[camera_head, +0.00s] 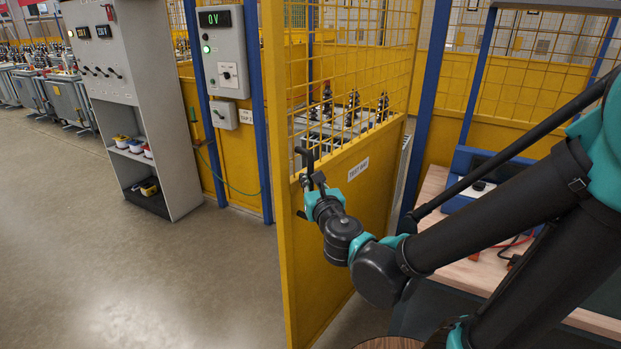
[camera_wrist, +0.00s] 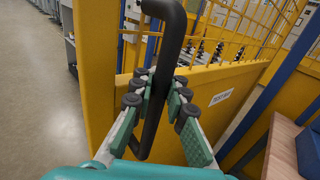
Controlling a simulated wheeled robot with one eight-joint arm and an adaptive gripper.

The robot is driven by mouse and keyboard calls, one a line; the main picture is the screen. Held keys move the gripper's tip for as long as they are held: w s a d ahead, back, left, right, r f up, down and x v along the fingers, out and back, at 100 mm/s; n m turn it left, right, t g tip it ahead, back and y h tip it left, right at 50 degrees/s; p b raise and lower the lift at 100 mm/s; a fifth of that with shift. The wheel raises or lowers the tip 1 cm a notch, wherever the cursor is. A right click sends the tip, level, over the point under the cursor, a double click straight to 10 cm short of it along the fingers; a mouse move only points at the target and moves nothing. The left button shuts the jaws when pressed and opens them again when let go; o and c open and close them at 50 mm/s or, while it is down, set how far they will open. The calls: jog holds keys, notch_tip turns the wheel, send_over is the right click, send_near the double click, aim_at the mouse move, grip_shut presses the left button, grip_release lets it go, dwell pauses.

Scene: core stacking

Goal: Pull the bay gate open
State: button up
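The yellow bay gate (camera_head: 345,215) has a solid lower panel, a mesh top and a white label. Its near edge stands out toward me, away from the blue post on the left, so it looks swung partly open. A black bar handle (camera_wrist: 166,58) is on the gate near that edge; it also shows in the head view (camera_head: 310,160). My gripper (camera_wrist: 160,88) has its fingers on both sides of the handle, close against it, and appears shut on it. The exact finger contact is partly hidden by the handle.
A grey control box (camera_head: 223,50) reading 0 V hangs left of the gate. A grey cabinet (camera_head: 150,100) stands farther left. A wooden bench (camera_head: 470,270) with a blue device (camera_head: 480,180) is at the right. The floor left of the gate is clear.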

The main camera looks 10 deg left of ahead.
jog(key=shift+o, duration=1.1)
jog(key=shift+s+a, duration=0.25)
jog(key=shift+s, duration=0.05)
jog(key=o, duration=0.3)
jog(key=shift+w, duration=0.1)
jog(key=shift+d, duration=0.1)
jog(key=v, duration=1.2)
